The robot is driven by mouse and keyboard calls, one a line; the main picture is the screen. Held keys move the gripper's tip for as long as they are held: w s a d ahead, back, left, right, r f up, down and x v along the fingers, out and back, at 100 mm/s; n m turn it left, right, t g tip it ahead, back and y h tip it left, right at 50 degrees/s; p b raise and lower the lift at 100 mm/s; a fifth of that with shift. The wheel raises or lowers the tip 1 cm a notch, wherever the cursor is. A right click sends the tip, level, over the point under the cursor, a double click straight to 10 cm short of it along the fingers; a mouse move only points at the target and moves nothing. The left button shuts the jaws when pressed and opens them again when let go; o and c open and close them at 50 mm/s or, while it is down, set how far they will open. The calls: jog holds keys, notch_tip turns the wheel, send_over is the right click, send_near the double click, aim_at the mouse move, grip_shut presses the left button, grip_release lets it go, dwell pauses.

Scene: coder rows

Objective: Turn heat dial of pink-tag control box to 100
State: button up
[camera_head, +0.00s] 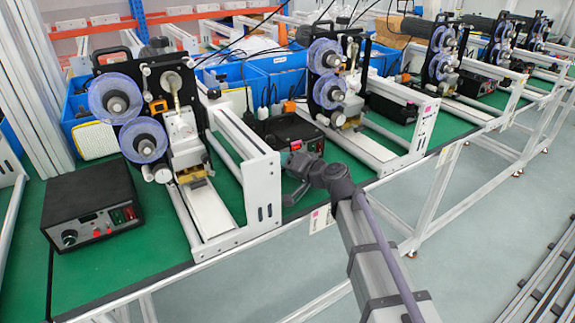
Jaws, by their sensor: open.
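A black control box (92,208) with a dial, small knobs and a red-green switch sits at the left of the green bench; no pink tag shows on it. A second black control box (290,130) with a red switch sits mid-bench behind my arm; its dial is hidden or too small to tell. My gripper (291,180) is open and empty, in front of the second box and right of the first coder's white frame. Contact cannot be told.
A coder machine with blue reels (125,100) and a white frame (262,185) stands between the two boxes. More coders (330,75) and boxes line the bench to the right. Blue bins (280,65) stand behind.

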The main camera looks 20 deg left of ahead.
jog(key=p+v, duration=0.2)
jog(key=v, duration=0.8)
jog(key=shift+s+d+p, duration=0.15)
jog(key=shift+d+p, duration=0.15)
jog(key=shift+d, duration=0.05)
jog(key=s+d+f+m+g+h, duration=0.15)
jog(key=s+d+f+h, duration=0.3)
jog(key=d, duration=0.55)
jog(key=s+d+f+g+h, duration=0.35)
jog(key=s+d+h, duration=0.2)
jog(key=d, duration=0.45)
jog(key=s+d+f+g+h, duration=0.2)
jog(key=s+d+f+h, duration=0.25)
jog(key=d, duration=0.65)
notch_tip(320, 180, up, 14)
jog(key=p, duration=1.4)
jog(key=shift+s+a+f+y, duration=0.2)
jog(key=shift+a+f+y, duration=0.1)
jog(key=shift+y, duration=0.15)
